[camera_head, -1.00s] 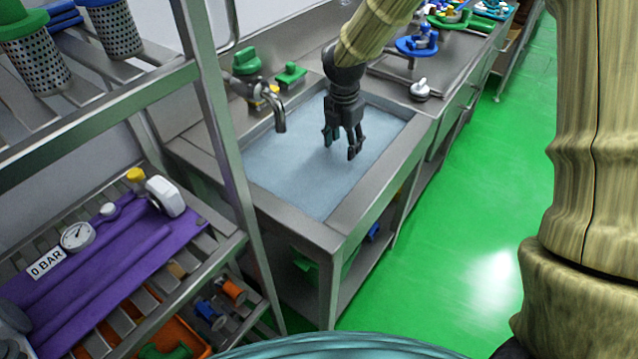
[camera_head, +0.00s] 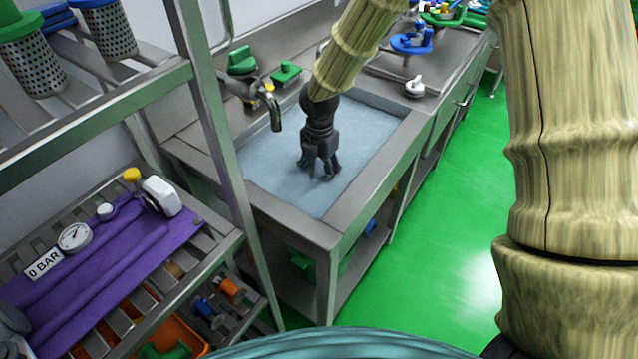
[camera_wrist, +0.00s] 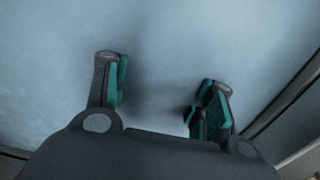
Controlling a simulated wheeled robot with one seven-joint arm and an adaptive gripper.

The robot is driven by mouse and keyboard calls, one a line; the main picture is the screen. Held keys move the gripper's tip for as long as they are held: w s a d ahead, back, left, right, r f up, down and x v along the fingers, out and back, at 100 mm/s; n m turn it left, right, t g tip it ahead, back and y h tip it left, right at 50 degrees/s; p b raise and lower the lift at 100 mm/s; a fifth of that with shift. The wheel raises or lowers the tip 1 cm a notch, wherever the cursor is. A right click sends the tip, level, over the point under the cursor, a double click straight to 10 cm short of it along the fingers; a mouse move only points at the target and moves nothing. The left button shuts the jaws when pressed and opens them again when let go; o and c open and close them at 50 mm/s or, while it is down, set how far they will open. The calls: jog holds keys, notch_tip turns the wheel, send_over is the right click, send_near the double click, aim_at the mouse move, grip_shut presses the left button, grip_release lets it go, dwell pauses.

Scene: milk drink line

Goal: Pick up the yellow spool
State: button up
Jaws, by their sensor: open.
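My gripper (camera_head: 320,172) hangs pointing down over the sink basin (camera_head: 365,145) in the head view. In the wrist view my gripper (camera_wrist: 158,92) shows its two green-padded fingers spread apart, with only the bare pale basin surface between them. I cannot make out a yellow spool for certain. A small yellow piece (camera_head: 393,193) shows on the shelf under the sink, mostly hidden by the counter. A yellow cap (camera_head: 132,174) is at the top of the purple tray, and a yellow bit (camera_head: 269,87) is by the tap.
A metal rack stands at the left, its post (camera_head: 212,120) close to the sink. It holds a purple tray (camera_head: 120,250), with an orange spool (camera_head: 231,287) and blue spool (camera_head: 203,307) lower down. A tap (camera_head: 276,113) overhangs the basin. Green floor at right is clear.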

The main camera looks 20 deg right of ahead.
aim_at(318, 179)
jog(key=f, duration=0.4)
jog(key=shift+w+f, duration=0.15)
jog(key=shift+w, duration=0.05)
grip_shut()
